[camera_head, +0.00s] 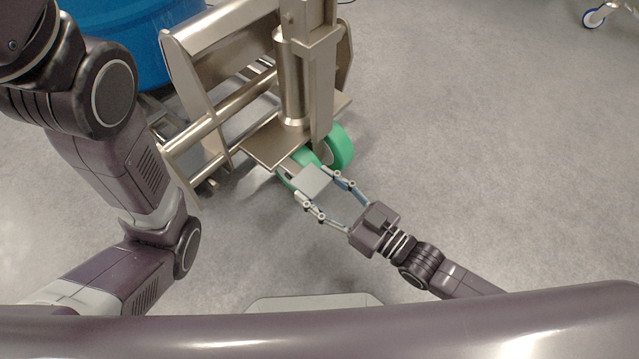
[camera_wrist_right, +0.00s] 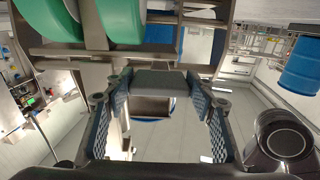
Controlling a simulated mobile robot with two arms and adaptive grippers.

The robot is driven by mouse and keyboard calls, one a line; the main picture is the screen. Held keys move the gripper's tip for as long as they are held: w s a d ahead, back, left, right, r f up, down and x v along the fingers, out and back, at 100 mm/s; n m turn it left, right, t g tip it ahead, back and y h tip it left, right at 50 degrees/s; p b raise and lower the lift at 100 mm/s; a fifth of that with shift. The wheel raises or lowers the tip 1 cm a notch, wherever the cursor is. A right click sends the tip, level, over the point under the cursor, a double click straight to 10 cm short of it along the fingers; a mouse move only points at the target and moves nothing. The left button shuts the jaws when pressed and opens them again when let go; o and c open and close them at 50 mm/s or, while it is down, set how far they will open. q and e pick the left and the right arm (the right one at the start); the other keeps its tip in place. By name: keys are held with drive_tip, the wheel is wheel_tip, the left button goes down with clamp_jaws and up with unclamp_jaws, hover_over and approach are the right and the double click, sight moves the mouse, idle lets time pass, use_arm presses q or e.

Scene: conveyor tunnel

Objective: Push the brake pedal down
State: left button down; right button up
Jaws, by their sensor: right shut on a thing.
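The brake pedal (camera_head: 311,179) is a flat grey plate beside the green wheels at the foot of the metal trolley. My right gripper (camera_head: 314,185) has its two fingers on opposite side edges of the pedal and is shut on it. In the right wrist view the pedal (camera_wrist_right: 162,82) sits between the blue-padded fingertips (camera_wrist_right: 163,96) of my right gripper. My left arm comes in from the left in the head view, but its gripper is not in view.
The metal trolley (camera_head: 199,73) with a column stands just beyond the pedal. Its green wheel (camera_head: 341,148) is close to the right gripper. A blue drum (camera_head: 118,35) is at the back left.

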drive_tip(key=shift+w+a+f+p, duration=0.15)
drive_tip(key=shift+f+p, duration=0.25)
drive_tip(key=shift+f, duration=1.7)
drive_tip(key=o, duration=1.3)
drive_tip(key=shift+c, duration=0.2)
drive_tip(key=o, duration=0.4)
drive_tip(key=shift+a, duration=0.1)
drive_tip(key=shift+r, duration=0.15)
drive_tip(key=v, duration=1.2)
drive_tip(key=shift+w, duration=0.1)
